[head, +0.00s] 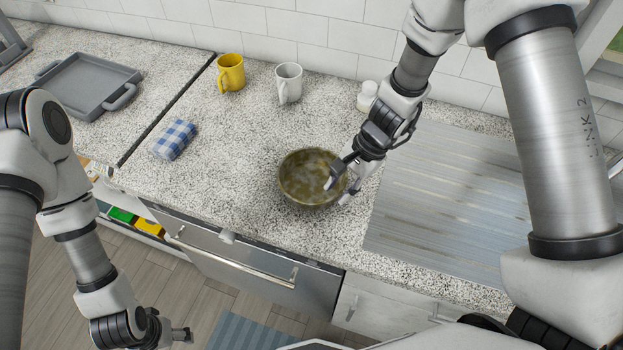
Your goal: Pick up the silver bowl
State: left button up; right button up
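The silver bowl (297,186) looks brownish and metallic with a mottled inside. It stands upright on the speckled counter near the front edge. My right gripper (338,191) is at the bowl's right rim. Its fingers look apart, one over the inside of the bowl and the other outside the rim. Whether either finger touches the wall is not clear. My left gripper (182,335) hangs low at the lower left, in front of the counter and away from the bowl. Its fingers are too small and side-on to tell their opening.
A yellow mug (231,73), a white mug (289,84) and a small white container (367,95) stand at the back. A blue checkered item (175,140) lies left of the bowl. A grey tray (88,84) is far left; a ridged grey surface (440,200) lies right.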

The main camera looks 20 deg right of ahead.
aim_at(335, 195)
jog(key=x, duration=0.3)
jog(key=shift+w+d+f, duration=0.2)
jog(key=shift+d, duration=0.05)
jog(key=shift+w+f, duration=0.2)
jog(key=shift+f, duration=0.1)
jog(key=shift+s+r, duration=0.1)
jog(key=shift+c, duration=0.4)
jog(key=shift+s+a+r, duration=0.15)
jog(key=shift+s, duration=0.05)
grip_shut()
jog(key=shift+w, duration=0.1)
jog(key=shift+r, duration=0.1)
